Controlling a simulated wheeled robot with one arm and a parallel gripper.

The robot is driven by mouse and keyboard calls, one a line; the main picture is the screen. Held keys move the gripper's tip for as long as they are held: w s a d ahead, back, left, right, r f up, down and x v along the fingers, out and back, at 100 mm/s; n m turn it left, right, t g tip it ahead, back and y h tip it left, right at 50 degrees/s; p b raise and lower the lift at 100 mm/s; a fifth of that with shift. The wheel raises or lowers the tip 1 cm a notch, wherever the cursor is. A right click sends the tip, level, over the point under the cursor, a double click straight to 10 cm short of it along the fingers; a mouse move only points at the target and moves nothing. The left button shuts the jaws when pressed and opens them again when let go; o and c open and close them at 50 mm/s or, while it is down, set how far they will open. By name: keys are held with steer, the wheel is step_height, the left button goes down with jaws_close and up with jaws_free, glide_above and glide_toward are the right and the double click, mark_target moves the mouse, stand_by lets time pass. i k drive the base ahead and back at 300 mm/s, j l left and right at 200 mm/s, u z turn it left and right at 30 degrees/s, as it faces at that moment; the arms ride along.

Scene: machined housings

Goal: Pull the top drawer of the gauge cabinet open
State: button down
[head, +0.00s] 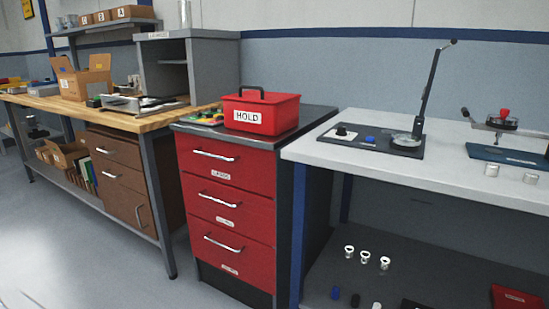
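A red cabinet (228,207) with three stacked drawers stands in the middle of the head view, between a wooden bench and a white-topped bench. Its top drawer (240,170) has a silver bar handle (214,156) and a small label below it that I cannot read clearly. The middle drawer (250,214) and bottom drawer (255,261) have similar handles. All three drawer fronts look flush and closed. My gripper is not in view.
A red box labelled HOLD (262,113) sits on the cabinet top, beside small colourful items (204,118). The wooden bench (120,119) is at left, the white bench (460,172) at right. The floor (90,255) in front looks clear.

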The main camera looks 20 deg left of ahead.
mark_target(252, 169)
steer(key=u, duration=1.5)
steer(key=i+j, duration=0.95)
steer(key=i, duration=0.2)
